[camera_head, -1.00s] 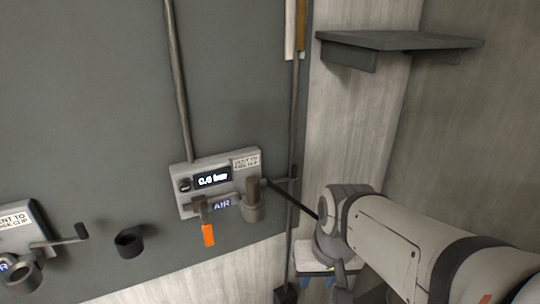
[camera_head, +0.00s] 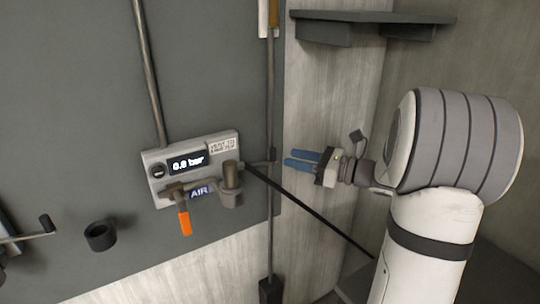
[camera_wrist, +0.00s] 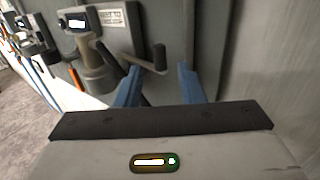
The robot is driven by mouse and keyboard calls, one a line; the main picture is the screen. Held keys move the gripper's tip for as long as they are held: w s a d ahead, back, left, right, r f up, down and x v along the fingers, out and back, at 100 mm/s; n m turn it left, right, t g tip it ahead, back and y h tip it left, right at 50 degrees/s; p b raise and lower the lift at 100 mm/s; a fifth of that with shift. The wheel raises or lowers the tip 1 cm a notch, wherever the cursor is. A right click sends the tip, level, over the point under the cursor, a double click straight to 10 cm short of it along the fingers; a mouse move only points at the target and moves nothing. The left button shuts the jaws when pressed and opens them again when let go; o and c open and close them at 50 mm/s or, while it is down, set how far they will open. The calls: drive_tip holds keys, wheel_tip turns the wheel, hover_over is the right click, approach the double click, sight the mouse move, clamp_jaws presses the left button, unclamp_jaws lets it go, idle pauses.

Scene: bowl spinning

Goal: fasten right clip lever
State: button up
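A short dark clip lever (camera_head: 262,162) sticks out to the right of that fitting. In the wrist view the lever (camera_wrist: 146,65) is a bar with an upturned knob, lying ahead of and between my fingertips. My gripper (camera_head: 289,158) has blue fingers, is open and empty, and is to the right of the lever, pointing left at it. In the wrist view my gripper (camera_wrist: 157,72) straddles the lever's line of sight; contact cannot be told.
A long black rod (camera_head: 310,212) slants down right from the unit, below my gripper. A vertical pipe (camera_head: 270,210) runs beside the board edge. A dark shelf (camera_head: 370,17) is above. A black ring (camera_head: 100,236) and another crank (camera_head: 40,228) are to the left.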

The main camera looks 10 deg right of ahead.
sight(273, 161)
drive_tip(key=x, duration=0.7)
drive_tip(key=shift+s, duration=0.1)
drive_tip(key=shift+c, duration=0.5)
clamp_jaws()
